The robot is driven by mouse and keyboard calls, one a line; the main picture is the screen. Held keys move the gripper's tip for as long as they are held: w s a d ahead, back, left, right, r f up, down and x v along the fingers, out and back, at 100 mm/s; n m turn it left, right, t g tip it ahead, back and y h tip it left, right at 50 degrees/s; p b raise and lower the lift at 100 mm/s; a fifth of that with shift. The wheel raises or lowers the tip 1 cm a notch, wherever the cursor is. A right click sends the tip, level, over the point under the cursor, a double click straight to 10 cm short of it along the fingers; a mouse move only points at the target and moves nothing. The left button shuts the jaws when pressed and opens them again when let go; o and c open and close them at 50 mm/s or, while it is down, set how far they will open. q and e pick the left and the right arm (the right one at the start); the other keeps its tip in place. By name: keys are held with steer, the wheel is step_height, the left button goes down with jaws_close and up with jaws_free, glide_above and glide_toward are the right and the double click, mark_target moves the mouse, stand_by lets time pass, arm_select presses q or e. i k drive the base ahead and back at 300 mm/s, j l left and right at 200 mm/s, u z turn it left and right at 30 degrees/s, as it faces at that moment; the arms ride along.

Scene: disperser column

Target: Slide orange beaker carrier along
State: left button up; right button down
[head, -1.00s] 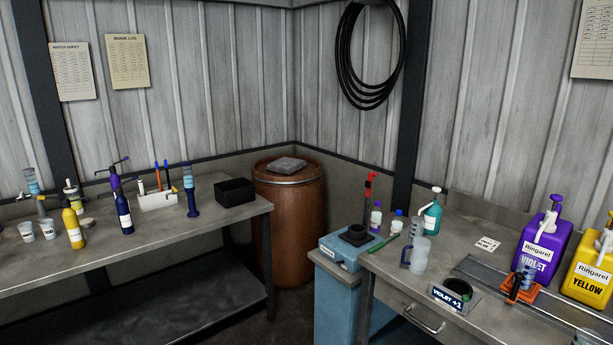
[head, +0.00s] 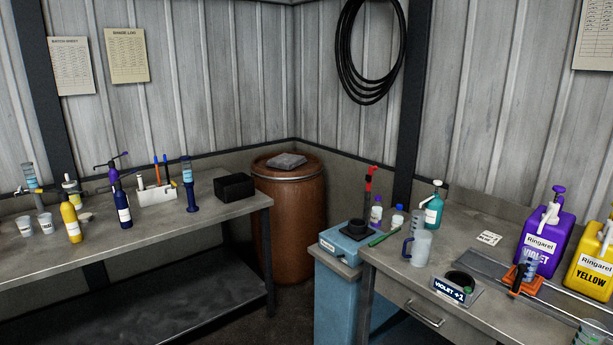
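The orange beaker carrier (head: 521,279) sits on the metal rail (head: 488,267) on the right bench, in front of the violet jug. It has a black handle-like part at its front, and a small clear beaker (head: 531,262) with bluish contents stands at it. Neither my left nor my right gripper is in view.
The violet jug (head: 541,246) and yellow jug (head: 590,270) stand behind the rail. A "VIOLET +1" sign (head: 452,291) and a clear pitcher (head: 421,248) stand left of the carrier. A left bench (head: 150,233) holds bottles and cups. A brown drum (head: 291,220) fills the corner.

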mark_target(531, 289)
steer(key=z, duration=1.25)
steer(key=i, duration=0.1)
